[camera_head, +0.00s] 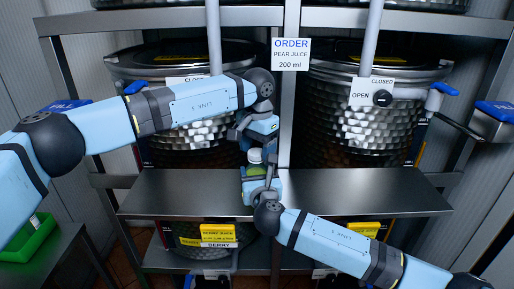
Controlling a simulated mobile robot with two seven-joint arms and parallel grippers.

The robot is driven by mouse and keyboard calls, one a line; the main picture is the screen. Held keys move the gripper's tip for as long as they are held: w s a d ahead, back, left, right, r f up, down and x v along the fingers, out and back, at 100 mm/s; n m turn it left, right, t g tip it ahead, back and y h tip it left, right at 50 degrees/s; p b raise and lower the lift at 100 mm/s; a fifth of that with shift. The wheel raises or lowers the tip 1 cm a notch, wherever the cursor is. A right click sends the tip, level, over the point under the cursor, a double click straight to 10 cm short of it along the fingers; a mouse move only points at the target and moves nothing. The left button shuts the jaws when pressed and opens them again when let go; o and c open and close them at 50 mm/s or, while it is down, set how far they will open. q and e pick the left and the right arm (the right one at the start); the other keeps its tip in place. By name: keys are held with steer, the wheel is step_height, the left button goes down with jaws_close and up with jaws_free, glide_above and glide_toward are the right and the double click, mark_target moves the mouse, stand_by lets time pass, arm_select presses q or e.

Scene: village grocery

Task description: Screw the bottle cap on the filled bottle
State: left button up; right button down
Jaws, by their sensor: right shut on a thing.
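A small bottle with yellow-green contents (254,172) is upright above the middle of the metal shelf. My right gripper (259,178), coming from below right, is shut on the bottle and partly hides it. A pale round cap (255,155) shows at the top of the bottle, just under my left gripper (257,143). I cannot tell whether the cap is seated on the neck or slightly above it. My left gripper points down from above. Its fingertips are too small and dark to tell whether they are open or shut.
A metal shelf (375,190) spans the middle, mostly bare. Two hammered steel tanks (345,135) stand behind it. An order sign (291,54) on the post reads pear juice, 200 ml. A lever (460,122) sticks out at right. A green crate (30,240) is at lower left.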

arm_select(q)
steer(key=shift+r, duration=2.25)
steer(key=shift+c, duration=0.3)
